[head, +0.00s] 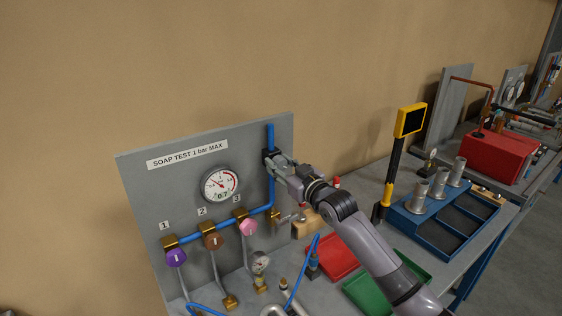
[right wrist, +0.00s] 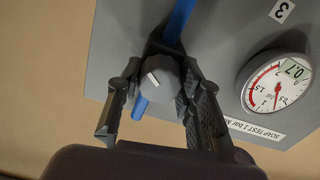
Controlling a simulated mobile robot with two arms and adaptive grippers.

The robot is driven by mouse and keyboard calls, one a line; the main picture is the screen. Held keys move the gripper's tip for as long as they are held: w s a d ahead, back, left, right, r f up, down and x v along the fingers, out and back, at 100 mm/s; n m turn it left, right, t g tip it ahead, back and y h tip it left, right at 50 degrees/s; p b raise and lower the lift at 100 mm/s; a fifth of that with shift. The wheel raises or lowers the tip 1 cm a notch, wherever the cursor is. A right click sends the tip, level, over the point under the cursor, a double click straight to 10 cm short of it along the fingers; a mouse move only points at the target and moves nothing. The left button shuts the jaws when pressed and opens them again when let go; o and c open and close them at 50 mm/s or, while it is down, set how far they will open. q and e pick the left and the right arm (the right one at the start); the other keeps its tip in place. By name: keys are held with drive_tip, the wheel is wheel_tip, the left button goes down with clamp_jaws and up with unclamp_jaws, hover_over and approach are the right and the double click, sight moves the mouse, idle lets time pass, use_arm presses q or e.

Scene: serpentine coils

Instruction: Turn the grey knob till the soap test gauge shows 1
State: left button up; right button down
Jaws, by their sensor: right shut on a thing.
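The grey knob (right wrist: 160,72) sits on the blue pipe (right wrist: 178,22) and shows between my fingers in the right wrist view. A short white mark on its face is tilted. My right gripper (head: 273,162) is shut on the knob at the upper right of the grey panel (head: 180,180); the gripper hides the knob in the head view. The soap test gauge (head: 220,185) is round and white with a red arc, and its readout says 0.7. The gauge also shows upside down in the right wrist view (right wrist: 277,84). My left gripper is not in view.
Purple (head: 176,258), brown (head: 213,241) and pink (head: 248,226) knobs, labelled 1, 2 and 3, line the panel below the gauge. A red tray (head: 332,257), a green tray (head: 372,293) and a blue rack (head: 435,222) stand on the bench at right.

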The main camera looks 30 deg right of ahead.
drive_tip(key=shift+m, duration=0.3)
drive_tip(key=shift+r+m+p, duration=0.1)
drive_tip(key=shift+m+p, duration=0.25)
drive_tip(key=shift+m, duration=1.15)
drive_tip(key=c, duration=1)
unclamp_jaws()
drive_tip(key=shift+c, duration=0.2)
drive_tip(key=shift+s, duration=0.1)
drive_tip(key=s+d, duration=0.2)
drive_tip(key=s, duration=1.4)
drive_tip(key=shift+s+d, duration=0.2)
drive_tip(key=shift+s, duration=0.15)
drive_tip(key=shift+c, duration=0.2)
